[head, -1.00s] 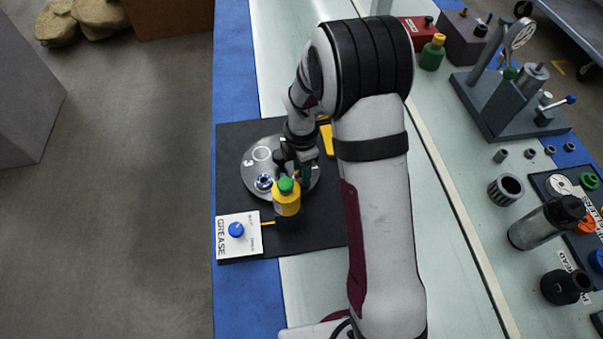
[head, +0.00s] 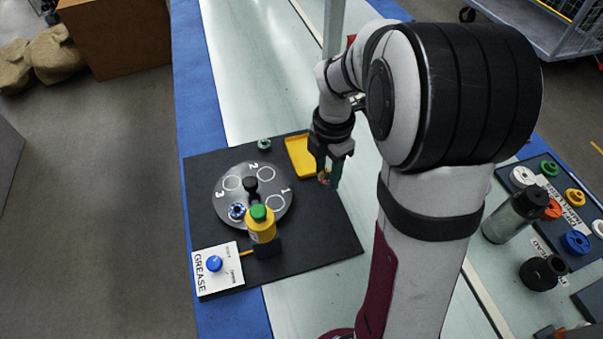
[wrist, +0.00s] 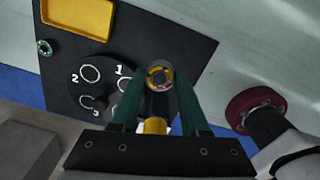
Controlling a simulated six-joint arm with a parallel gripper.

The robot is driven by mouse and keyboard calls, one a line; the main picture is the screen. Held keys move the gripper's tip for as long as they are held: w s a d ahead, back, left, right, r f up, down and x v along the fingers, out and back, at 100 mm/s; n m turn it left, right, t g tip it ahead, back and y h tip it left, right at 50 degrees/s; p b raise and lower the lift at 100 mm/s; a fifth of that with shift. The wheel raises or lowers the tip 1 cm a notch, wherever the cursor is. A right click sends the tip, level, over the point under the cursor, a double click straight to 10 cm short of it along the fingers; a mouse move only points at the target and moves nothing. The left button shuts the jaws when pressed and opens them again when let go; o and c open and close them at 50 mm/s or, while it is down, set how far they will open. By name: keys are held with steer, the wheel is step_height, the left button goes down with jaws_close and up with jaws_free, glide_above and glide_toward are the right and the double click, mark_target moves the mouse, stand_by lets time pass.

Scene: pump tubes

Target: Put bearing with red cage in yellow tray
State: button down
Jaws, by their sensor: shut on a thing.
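My gripper (head: 328,170) is shut on the bearing with the red cage (head: 323,178). In the wrist view the fingertips (wrist: 159,78) pinch this metal ring bearing (wrist: 160,74), whose cage looks red-orange. The gripper holds it above the black mat, just right of the yellow tray (head: 308,172) in the head view. The shallow yellow tray (wrist: 76,31) is at the top left of the wrist view, apart from the gripper. No object shows on the visible part of its floor.
A grey rotary plate (head: 264,217) with numbered rings holds a blue-caged bearing (head: 237,211). A green-caged bearing (head: 264,144) lies left of the tray.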

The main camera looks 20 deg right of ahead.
steer(key=w+d+f, duration=0.3)
steer(key=w+d, duration=0.5)
steer(key=d, duration=0.1)
glide_above(308, 165)
steer(key=f, duration=0.6)
steer(key=shift+s+d, duration=0.1)
steer(key=shift+d, duration=0.15)
steer(key=shift+a+f, duration=0.2)
steer(key=shift+f, duration=1.95)
steer(key=shift+f, duration=0.1)
steer(key=c, duration=0.7)
jaws_free()
